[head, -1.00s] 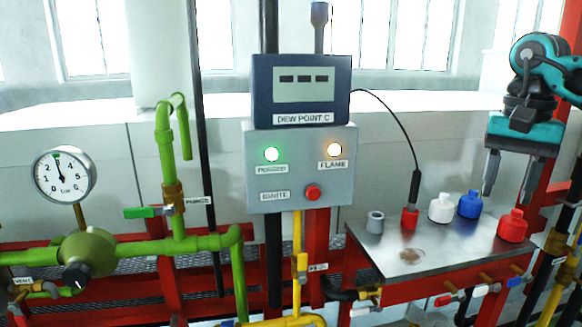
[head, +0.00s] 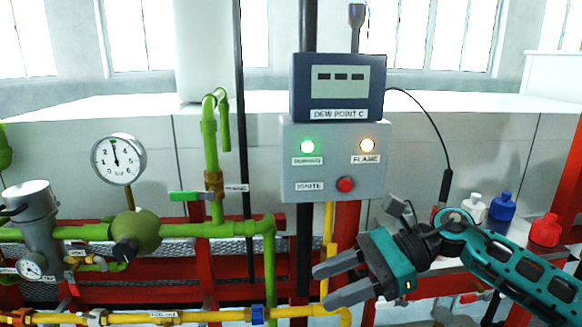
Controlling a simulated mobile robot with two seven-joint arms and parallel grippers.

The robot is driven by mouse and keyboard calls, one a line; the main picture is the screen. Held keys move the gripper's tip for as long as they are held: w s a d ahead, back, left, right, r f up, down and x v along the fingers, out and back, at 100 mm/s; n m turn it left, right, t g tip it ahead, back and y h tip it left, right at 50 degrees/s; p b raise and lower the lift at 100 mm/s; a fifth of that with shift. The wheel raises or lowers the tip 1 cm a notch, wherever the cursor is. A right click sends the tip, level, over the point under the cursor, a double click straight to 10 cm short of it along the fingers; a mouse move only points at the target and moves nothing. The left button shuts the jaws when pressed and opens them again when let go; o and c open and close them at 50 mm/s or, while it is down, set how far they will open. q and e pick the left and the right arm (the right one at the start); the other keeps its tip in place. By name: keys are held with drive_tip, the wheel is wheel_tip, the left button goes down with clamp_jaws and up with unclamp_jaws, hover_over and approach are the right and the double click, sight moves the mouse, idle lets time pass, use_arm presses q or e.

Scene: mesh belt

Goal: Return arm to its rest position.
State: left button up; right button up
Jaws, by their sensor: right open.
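My right gripper (head: 340,283) is in the lower middle of the head view, below the grey control box. Its two grey fingers point left, apart and with nothing between them. Its teal arm (head: 520,272) comes in from the lower right. The arm covers most of the metal shelf and part of the red pipework. My left gripper is not in view.
The control box (head: 325,172) has a lit green lamp, a lit amber lamp and a red button. The dew point display (head: 345,104) sits above it. White (head: 474,208), blue (head: 502,207) and red (head: 545,231) bottles stand behind my arm. Green pipes (head: 190,231) run left.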

drive_tip(key=s+a+m+t+y, duration=0.1)
drive_tip(key=a+m+t+y, duration=0.4)
drive_tip(key=m, duration=0.6)
drive_tip(key=d+f+m+t+h, duration=0.45)
drive_tip(key=f+m+t, duration=0.3)
drive_tip(key=m, duration=0.85)
drive_tip(key=d+f+m+t+h, duration=0.4)
drive_tip(key=f+m+t+h, duration=0.3)
drive_tip(key=m, duration=0.9)
drive_tip(key=s+d+f+m+g+h, duration=0.2)
drive_tip(key=s+d+f+m+g, duration=0.1)
drive_tip(key=s+f+m, duration=0.3)
drive_tip(key=s+d+f+m+g+h, duration=0.3)
drive_tip(key=s+d+f+m, duration=0.1)
drive_tip(key=s+f, duration=0.4)
drive_tip(key=shift+d+f+m+g, duration=0.15)
drive_tip(key=shift+f+m+g, duration=0.2)
drive_tip(key=shift+f+m, duration=0.5)
drive_tip(key=shift+r, duration=0.1)
